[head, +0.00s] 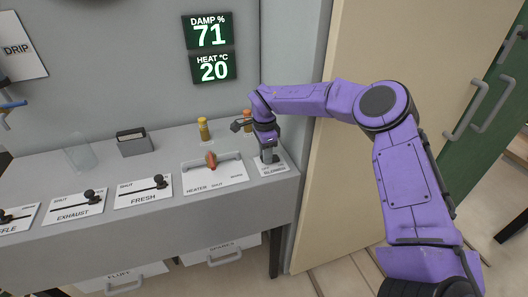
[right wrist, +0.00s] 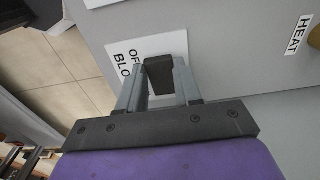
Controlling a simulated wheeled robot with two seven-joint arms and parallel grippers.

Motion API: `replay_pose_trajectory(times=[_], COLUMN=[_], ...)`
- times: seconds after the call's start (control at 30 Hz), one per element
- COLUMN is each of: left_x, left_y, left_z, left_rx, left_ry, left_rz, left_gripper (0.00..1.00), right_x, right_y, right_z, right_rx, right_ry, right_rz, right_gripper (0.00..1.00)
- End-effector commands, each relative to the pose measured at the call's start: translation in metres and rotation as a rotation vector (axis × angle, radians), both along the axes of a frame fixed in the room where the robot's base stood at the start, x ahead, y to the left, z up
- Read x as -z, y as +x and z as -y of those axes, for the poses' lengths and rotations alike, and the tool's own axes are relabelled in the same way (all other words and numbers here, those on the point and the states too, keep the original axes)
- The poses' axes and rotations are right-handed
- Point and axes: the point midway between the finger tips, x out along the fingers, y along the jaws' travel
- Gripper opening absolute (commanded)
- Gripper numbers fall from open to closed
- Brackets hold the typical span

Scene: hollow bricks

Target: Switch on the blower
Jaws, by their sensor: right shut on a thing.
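The blower switch plate (head: 275,171) lies at the right end of the grey console, with its lettering partly covered by my gripper. In the right wrist view the white plate (right wrist: 124,58) reads "OFF" and "BLO", the rest being hidden. My right gripper (head: 268,154) points down over it. In the right wrist view its fingers (right wrist: 160,68) are shut on the dark blower switch (right wrist: 159,76), one on each side. The fingers hide much of the switch, and I cannot tell its position for sure. My left gripper is not in view.
The fresh lever (head: 160,182) and exhaust lever (head: 89,195) are further left. Wall displays (head: 210,34) read damp 71 and heat 20.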

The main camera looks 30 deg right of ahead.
Motion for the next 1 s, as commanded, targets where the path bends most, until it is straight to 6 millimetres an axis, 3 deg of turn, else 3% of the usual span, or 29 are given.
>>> replay_pose_trajectory(times=[0.2, 0.23, 0.3, 0.67, 1.0], left_x=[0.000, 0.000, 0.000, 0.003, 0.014], left_y=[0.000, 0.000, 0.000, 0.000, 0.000], left_z=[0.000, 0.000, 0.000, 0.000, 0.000], left_rx=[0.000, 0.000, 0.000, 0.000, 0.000], left_ry=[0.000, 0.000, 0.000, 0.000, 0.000], left_rz=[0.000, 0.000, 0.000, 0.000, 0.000], left_gripper=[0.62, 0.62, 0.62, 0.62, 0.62], right_x=[0.000, 0.000, 0.000, -0.009, -0.085], right_y=[0.001, 0.001, 0.001, 0.001, 0.002], right_z=[-0.001, 0.000, 0.000, -0.001, -0.003], right_rx=[0.000, 0.000, 0.000, 0.000, 0.001], right_ry=[0.001, 0.000, 0.000, 0.000, 0.000], right_rz=[0.002, 0.002, 0.002, 0.005, 0.005], right_gripper=[0.04, 0.44, 0.60, 0.60, 0.60])
